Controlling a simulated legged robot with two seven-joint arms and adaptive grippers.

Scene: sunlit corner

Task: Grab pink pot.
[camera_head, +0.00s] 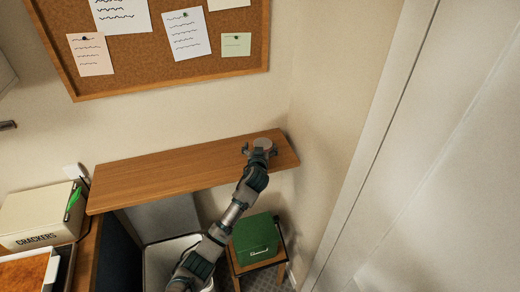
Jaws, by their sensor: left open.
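A small round pot (263,142), pale greyish pink, stands near the right end of the wooden shelf (150,178). My left gripper (260,150) is over that end of the shelf, its arm coming up from the bottom of the head view. Its fingers are open, one on each side of the pot's near part. I cannot tell whether they touch it. The gripper hides the pot's lower near side. My right gripper is not in view.
A green box (255,238) sits on a small stool below the shelf, close to my arm. A white bin (158,262) is left of it. A crackers box (38,217) is at the far left. A wall rises just right of the shelf. The shelf's left part is bare.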

